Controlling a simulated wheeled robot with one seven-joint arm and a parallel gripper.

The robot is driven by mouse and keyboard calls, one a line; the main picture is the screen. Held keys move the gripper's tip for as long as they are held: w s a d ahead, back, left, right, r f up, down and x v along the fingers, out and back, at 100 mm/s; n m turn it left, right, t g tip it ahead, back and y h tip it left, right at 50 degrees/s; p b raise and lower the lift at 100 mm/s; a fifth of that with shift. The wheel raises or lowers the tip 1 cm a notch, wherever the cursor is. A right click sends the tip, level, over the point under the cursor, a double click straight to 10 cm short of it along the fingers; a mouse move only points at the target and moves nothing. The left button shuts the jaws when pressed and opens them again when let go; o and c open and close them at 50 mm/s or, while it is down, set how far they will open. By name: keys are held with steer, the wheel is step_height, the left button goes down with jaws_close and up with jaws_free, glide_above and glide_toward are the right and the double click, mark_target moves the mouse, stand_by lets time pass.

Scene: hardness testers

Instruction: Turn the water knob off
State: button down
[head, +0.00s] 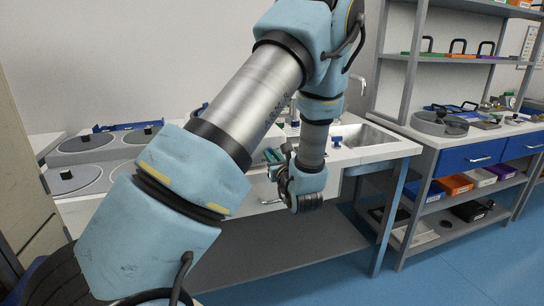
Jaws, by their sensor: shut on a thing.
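My gripper (276,180) is at the end of my pale blue arm, low over the front part of the white counter (374,153), left of the sink. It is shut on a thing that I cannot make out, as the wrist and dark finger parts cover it. I cannot pick out the water knob clearly in this view. A curved tap spout (357,79) rises behind the sink (362,136), to the right of my wrist and apart from it.
Grey round machine plates (76,178) stand on the counter at the left. At the right, a shelf unit with blue drawers (470,157) holds a round grey device (438,123) and coloured bins (455,184).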

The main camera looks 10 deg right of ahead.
steer(key=shift+f+n+b, duration=0.1)
steer(key=shift+n+b, duration=0.2)
steer(key=shift+b, duration=0.2)
steer(key=n+b, duration=0.5)
steer(key=b, duration=0.6)
steer(key=n+b, duration=0.6)
steer(key=b, duration=0.5)
steer(key=n+b, duration=0.6)
steer(key=b, duration=0.6)
steer(key=shift+a+f, duration=0.2)
steer(key=shift+f, duration=0.15)
steer(key=shift+r+n+b, duration=0.15)
steer(key=shift+n+b, duration=0.15)
steer(key=shift+b, duration=0.05)
steer(key=c, duration=0.9)
jaws_free()
steer(key=shift+r, duration=0.1)
steer(key=shift+o, duration=0.2)
steer(key=shift+s, duration=0.1)
steer(key=s+d+p, duration=0.1)
steer(key=s, duration=0.9)
steer(key=shift+s+d+p, duration=0.2)
steer(key=shift+s+p, duration=0.1)
